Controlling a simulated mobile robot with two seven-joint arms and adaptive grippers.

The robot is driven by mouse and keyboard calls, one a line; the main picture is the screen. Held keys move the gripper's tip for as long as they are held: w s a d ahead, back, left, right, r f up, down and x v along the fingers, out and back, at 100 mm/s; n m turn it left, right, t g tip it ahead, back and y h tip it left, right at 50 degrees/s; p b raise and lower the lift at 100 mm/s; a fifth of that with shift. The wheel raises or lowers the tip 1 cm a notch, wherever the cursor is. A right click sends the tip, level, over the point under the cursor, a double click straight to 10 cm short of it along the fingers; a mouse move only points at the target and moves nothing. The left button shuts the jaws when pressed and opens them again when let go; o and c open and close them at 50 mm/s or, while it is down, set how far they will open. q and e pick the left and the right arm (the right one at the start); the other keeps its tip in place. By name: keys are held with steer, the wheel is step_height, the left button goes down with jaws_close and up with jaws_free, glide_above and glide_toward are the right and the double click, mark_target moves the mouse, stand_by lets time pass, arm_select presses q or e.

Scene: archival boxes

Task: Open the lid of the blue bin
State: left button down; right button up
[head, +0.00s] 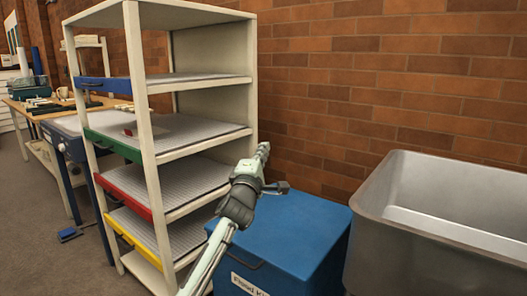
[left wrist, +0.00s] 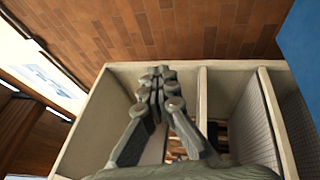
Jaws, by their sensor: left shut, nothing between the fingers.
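The blue bin (head: 277,241) stands on the floor right of the shelf rack in the head view. Its flat blue lid (head: 300,211) lies closed on top, and a white label shows on its front. A plain blue surface of it also shows in the top right corner of the left wrist view (left wrist: 303,40). My left gripper (head: 235,207) appears above the bin's left side, in front of the rack, hiding part of the lid. In the left wrist view its fingers (left wrist: 160,88) are shut together with nothing between them. Whether it touches the lid is unclear. My right gripper is out of view.
The cream shelf rack (head: 146,130) with coloured shelf fronts stands close to the bin's left. A large grey metal tub (head: 440,225) stands close on the right. A brick wall (head: 390,80) is behind. A workbench (head: 60,115) is at the far left.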

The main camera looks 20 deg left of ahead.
arm_select(q)
steer(key=c, duration=2.2)
jaws_free()
steer(key=o, duration=0.3)
steer(key=v, duration=1.2)
